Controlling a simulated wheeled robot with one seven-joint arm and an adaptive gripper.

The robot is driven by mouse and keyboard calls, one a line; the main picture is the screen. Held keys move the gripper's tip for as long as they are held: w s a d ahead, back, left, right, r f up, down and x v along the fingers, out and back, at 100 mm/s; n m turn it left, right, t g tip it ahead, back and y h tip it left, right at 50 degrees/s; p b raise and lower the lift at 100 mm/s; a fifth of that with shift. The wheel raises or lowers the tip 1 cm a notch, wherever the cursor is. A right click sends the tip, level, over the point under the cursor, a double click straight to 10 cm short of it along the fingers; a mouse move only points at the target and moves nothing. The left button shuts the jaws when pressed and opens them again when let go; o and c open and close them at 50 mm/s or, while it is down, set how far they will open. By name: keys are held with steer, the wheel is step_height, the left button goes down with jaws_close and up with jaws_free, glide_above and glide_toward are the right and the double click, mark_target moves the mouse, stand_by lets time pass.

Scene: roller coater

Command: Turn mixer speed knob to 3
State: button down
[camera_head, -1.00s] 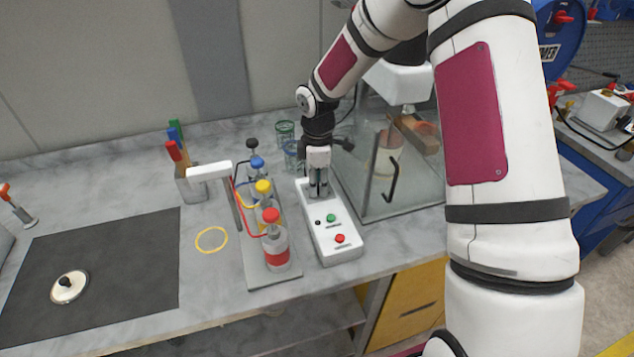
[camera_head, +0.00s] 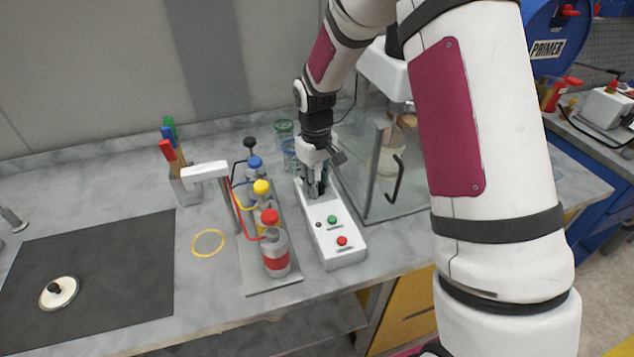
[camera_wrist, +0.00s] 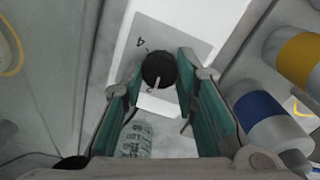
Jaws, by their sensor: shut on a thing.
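The white control box (camera_head: 325,240) stands on the bench beside the glass mixer cabinet. Its black speed knob (camera_wrist: 158,66) shows in the wrist view on a grey dial plate (camera_wrist: 190,38). A light pointer line on the knob points toward the bottom of that view. A "4" is readable on the plate at the knob's upper left; other numbers are hidden or unclear. My gripper (camera_wrist: 160,72) is shut on the knob, with a teal-padded finger on each side. In the head view my gripper (camera_head: 316,188) is over the box's far end and hides the knob.
A green button (camera_head: 332,219) and a red button (camera_head: 342,241) are on the box's near part. A rack with colour-capped bottles (camera_head: 276,255) stands close at left. The glass cabinet (camera_head: 385,195) with its handle is close at right. Open bench lies farther left.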

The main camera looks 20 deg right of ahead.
steer(key=m+b, duration=0.1)
steer(key=m, duration=0.5)
steer(key=shift+w, duration=0.1)
steer(key=m, duration=0.7)
stand_by(0.4)
steer(key=c, duration=1.2)
jaws_free()
steer(key=shift+c, duration=0.2)
step_height(320, 180, up, 12)
